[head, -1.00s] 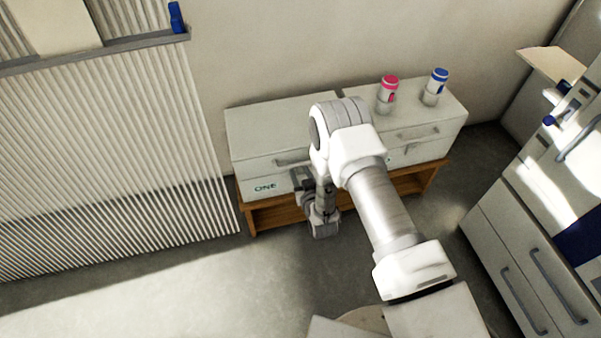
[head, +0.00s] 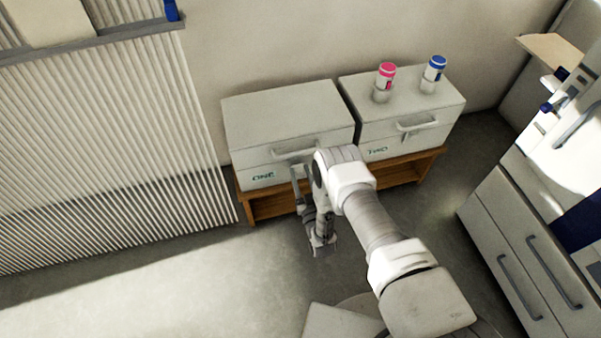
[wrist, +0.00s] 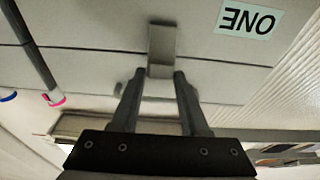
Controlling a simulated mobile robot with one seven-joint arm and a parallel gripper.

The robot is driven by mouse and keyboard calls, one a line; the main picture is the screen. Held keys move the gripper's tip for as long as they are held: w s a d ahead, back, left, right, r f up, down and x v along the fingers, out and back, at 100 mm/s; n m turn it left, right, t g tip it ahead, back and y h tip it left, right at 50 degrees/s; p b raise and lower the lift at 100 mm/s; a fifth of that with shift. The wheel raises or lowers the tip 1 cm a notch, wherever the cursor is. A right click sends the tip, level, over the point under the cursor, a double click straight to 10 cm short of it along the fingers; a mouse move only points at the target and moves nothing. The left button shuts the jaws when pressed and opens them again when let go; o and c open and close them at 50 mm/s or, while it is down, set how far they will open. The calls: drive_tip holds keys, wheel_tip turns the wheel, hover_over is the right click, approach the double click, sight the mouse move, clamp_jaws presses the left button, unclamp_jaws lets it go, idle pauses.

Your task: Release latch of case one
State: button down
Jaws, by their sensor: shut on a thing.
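Case one (head: 285,116) is a pale grey box with its lid down, marked ONE on the lower front. In the wrist view the ONE label (wrist: 249,20) appears upside down. The latch (wrist: 162,43) is a small grey tab on the front of case one, beside the label. My gripper (wrist: 161,74) is at the latch, its two fingers shut on the tab's end with a gap between them. In the head view the fingertips and latch are hard to make out beside my arm.
Case two (head: 405,107) stands right of case one, with a pink-capped bottle (head: 386,78) and a blue-capped bottle (head: 433,72) on top. Both cases rest on a low wooden stand (head: 265,207). A ribbed panel (head: 110,150) stands close on the left.

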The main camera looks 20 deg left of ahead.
drive_tip(key=c, duration=0.6)
unclamp_jaws()
drive_tip(key=shift+o, duration=0.2)
drive_tip(key=shift+d, duration=0.1)
